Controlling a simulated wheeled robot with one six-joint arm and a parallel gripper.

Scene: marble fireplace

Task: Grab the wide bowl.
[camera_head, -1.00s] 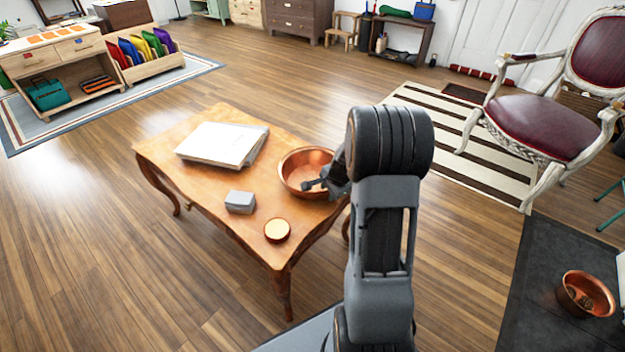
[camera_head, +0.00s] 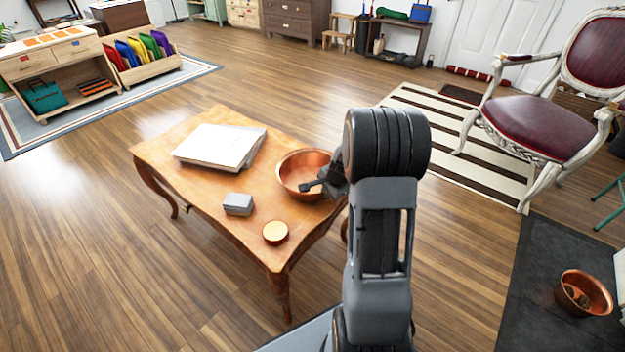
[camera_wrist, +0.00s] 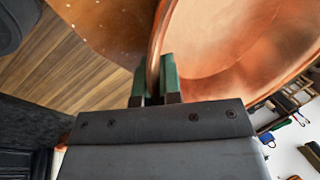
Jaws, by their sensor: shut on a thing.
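The wide copper bowl (camera_head: 296,172) stands at the right end of the wooden table (camera_head: 190,140), beside my arm. In the wrist view the bowl (camera_wrist: 225,45) fills the upper right, and its rim runs between the two green-tipped fingers. My gripper (camera_wrist: 155,78) is shut on that rim, one finger on each side of the wall. In the head view my gripper (camera_head: 316,186) reaches over the bowl's near right edge. My arm hides part of the bowl's right side. I cannot tell whether the bowl's base touches the table.
On the table are a white book stack (camera_head: 220,146), a small grey box (camera_head: 238,204) and a small round copper-coloured item (camera_head: 275,232). Another copper bowl (camera_head: 584,293) sits on the dark floor slab at right. An ornate chair (camera_head: 540,125) stands at upper right.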

